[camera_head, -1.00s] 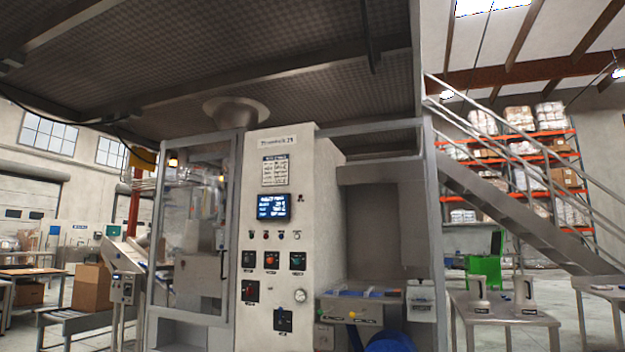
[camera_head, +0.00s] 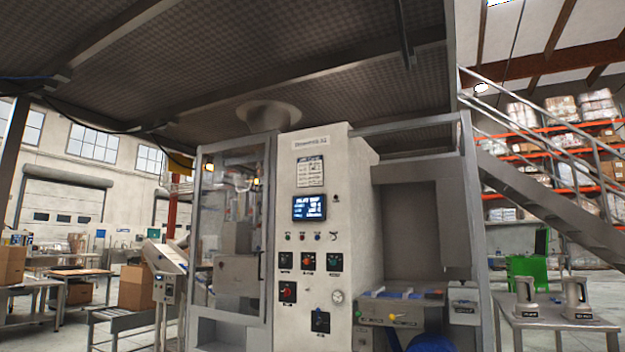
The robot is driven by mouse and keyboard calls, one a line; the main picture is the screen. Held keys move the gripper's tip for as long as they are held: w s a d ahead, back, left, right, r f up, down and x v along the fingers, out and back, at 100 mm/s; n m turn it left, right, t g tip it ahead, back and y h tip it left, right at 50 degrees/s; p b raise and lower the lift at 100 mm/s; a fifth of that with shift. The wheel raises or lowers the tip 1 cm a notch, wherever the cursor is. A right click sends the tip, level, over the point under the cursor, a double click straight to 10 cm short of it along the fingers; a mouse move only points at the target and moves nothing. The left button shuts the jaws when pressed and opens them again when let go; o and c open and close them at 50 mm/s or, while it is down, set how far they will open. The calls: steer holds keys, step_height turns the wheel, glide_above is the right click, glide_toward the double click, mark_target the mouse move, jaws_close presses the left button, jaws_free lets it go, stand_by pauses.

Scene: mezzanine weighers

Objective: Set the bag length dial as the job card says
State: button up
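The bagging machine's pale control cabinet (camera_head: 297,222) stands in the middle of the head view, under the mezzanine. A card or label sheet (camera_head: 310,171) is fixed near its top, with text too small to read. Below it is a lit blue screen (camera_head: 309,207), also not legible. Several dials sit lower: one at left (camera_head: 285,260), one with an orange-red mark (camera_head: 308,261), a green one (camera_head: 335,262), a red one (camera_head: 288,291) and a dark blue one (camera_head: 320,321). I cannot tell which is the bag length dial. My gripper is not in view.
A glazed enclosure (camera_head: 232,230) adjoins the cabinet's left side. A conveyor (camera_head: 125,312) and cardboard boxes (camera_head: 136,287) stand at left. At right are a frame post (camera_head: 478,230), a metal table (camera_head: 555,322) with two grey jug-like containers, and stairs (camera_head: 545,195).

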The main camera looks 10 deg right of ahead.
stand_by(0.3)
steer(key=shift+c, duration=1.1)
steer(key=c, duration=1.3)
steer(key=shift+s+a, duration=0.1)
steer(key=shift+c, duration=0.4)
